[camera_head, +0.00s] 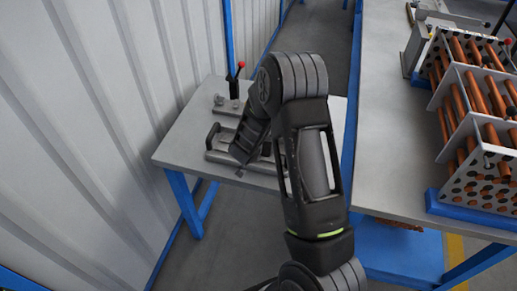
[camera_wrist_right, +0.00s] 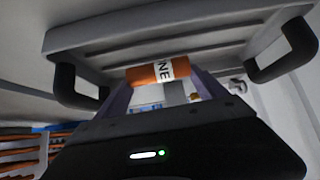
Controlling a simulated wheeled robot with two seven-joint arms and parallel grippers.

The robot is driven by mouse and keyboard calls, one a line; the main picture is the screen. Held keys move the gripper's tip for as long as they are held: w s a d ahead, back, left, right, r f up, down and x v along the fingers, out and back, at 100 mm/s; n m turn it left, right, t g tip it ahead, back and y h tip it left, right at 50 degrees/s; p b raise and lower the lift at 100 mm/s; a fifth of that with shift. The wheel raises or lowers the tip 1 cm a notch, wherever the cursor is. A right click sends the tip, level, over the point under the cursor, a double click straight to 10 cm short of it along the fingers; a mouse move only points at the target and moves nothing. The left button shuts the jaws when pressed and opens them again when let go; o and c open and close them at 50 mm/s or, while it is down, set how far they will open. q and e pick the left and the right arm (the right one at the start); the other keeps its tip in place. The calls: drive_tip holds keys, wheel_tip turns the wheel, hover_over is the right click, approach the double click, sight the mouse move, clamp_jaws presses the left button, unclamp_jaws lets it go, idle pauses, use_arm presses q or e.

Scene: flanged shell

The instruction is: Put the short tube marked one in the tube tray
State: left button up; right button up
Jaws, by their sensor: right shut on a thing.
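My right gripper (camera_wrist_right: 160,85) is shut on a short orange-copper tube (camera_wrist_right: 141,75) with a white label; the letters "NE" are readable on it. The tube lies crosswise between the fingertips. The grey tube tray (camera_wrist_right: 190,38) with two black handles fills the upper part of the wrist view, just beyond the tube. I cannot tell whether tube and tray touch. In the head view the tray (camera_head: 221,157) is on the small grey table, partly covered by my right arm; the tube is hidden there. My left gripper is in neither view.
The small grey table (camera_head: 180,147) stands against a white corrugated wall. A red-knobbed lever fixture (camera_head: 234,80) stands behind the tray. To the right, a larger workbench (camera_head: 391,150) carries perforated racks (camera_head: 467,185) of copper tubes.

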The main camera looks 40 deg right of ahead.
drive_tip(key=shift+f, duration=1.05)
drive_tip(key=shift+f, duration=0.15)
drive_tip(key=o, duration=1.5)
drive_tip(key=v, duration=1.2)
